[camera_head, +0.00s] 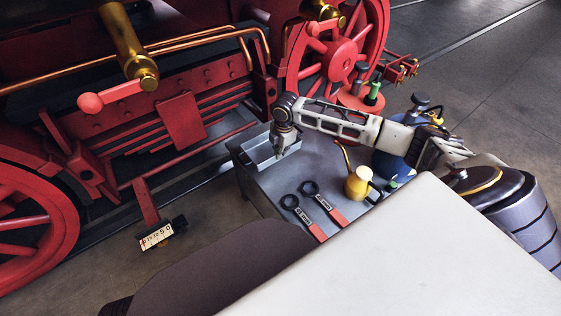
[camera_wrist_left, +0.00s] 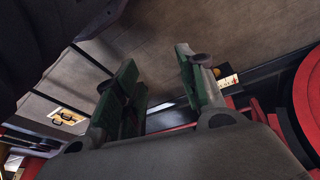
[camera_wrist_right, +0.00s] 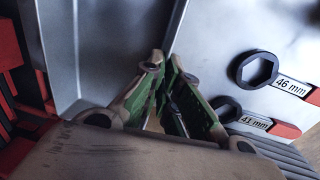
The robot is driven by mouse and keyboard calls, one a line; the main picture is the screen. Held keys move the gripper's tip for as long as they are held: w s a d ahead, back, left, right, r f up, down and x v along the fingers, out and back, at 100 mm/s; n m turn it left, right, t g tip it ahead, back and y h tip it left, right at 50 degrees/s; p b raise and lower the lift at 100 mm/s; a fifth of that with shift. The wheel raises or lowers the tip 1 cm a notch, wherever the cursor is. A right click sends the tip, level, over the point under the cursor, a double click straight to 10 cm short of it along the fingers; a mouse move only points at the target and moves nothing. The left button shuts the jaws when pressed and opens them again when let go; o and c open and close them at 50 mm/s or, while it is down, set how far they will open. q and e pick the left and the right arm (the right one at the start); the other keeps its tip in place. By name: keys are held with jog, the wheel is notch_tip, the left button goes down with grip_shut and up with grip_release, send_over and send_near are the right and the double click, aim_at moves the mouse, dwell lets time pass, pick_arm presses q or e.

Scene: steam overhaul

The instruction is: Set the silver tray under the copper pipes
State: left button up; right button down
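The silver tray (camera_head: 256,158) is a shallow rectangular pan on the left end of a grey bench (camera_head: 262,190). My right gripper (camera_head: 281,154) reaches down at the tray's right side. In the right wrist view its fingertips (camera_wrist_right: 167,70) are close together on the wall of the tray (camera_wrist_right: 95,45), pinching its rim. The copper pipes (camera_head: 205,39) run along the red locomotive's side, above and left of the tray. My left gripper (camera_wrist_left: 160,85) is open and empty over the floor in the left wrist view; it does not show in the head view.
Two ring wrenches with red handles (camera_head: 333,211) and a yellow oil can (camera_head: 358,182) lie or stand on the bench. A blue container (camera_head: 393,165) stands behind it. Red wheels flank the locomotive frame. A numbered plate (camera_head: 158,236) juts low over clear floor.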

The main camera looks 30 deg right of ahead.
jog(key=shift+f, duration=0.4)
pick_arm(q)
jog(key=shift+w+r, duration=0.1)
jog(key=shift+r, duration=0.25)
pick_arm(e)
jog(key=shift+f, duration=0.1)
jog(key=shift+f+b, duration=0.3)
jog(key=shift+f, duration=0.3)
notch_tip(320, 180, down, 2)
jog(key=shift+f+b, duration=0.15)
jog(key=shift+b, duration=0.3)
jog(key=shift+f, duration=0.15)
pick_arm(q)
jog(key=shift+s+d+r, duration=0.1)
jog(key=shift+s+r, duration=0.15)
jog(key=shift+r, duration=0.6)
